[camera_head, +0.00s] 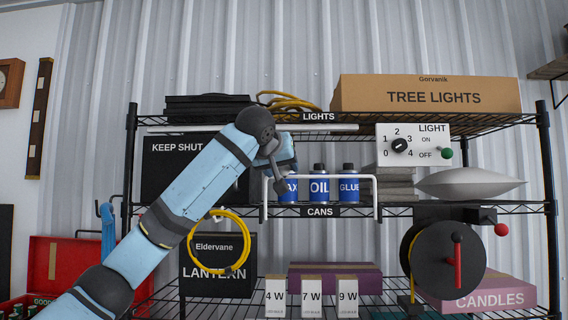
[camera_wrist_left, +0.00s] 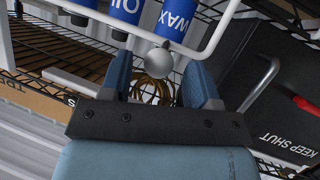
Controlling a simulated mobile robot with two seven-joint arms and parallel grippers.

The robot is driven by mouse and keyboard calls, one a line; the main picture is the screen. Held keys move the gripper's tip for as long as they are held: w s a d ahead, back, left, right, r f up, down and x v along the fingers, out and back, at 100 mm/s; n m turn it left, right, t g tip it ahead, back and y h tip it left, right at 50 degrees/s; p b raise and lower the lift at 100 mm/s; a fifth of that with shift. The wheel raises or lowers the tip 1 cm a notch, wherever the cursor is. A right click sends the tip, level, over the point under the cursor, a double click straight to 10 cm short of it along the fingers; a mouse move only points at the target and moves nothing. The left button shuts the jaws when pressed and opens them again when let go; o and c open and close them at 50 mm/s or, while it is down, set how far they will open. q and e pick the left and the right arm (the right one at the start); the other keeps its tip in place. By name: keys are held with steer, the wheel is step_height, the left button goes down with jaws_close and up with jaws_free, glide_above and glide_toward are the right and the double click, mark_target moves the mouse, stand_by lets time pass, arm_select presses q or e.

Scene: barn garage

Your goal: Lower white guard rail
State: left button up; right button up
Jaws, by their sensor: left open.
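The white guard rail (camera_head: 330,177) stands raised across the front of the middle shelf, before the blue WAX, OIL and GLUE cans (camera_head: 319,186). Its legs come down at both sides to the shelf edge. My left gripper (camera_head: 281,186) is at the rail's left end, overlapping it and partly hiding the WAX can. In the left wrist view my left gripper (camera_wrist_left: 160,85) is open, with a grey ball (camera_wrist_left: 158,63) showing between its fingers. The white rail (camera_wrist_left: 205,48) passes close beyond the fingertips; contact cannot be told. My right gripper is not in view.
A black KEEP SHUT box (camera_head: 170,165) is behind my left arm. A white LIGHT panel (camera_head: 413,145), grey stacked pads (camera_head: 395,183) and a black reel (camera_head: 445,260) are to the right. The upper shelf (camera_head: 470,119) is above the gripper.

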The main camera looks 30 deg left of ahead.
arm_select(q)
steer(key=shift+x, duration=0.8)
steer(key=shift+w+a+f, duration=0.1)
steer(key=shift+w, duration=0.15)
steer(key=c, duration=1)
jaws_close()
steer(key=shift+s+f, duration=0.1)
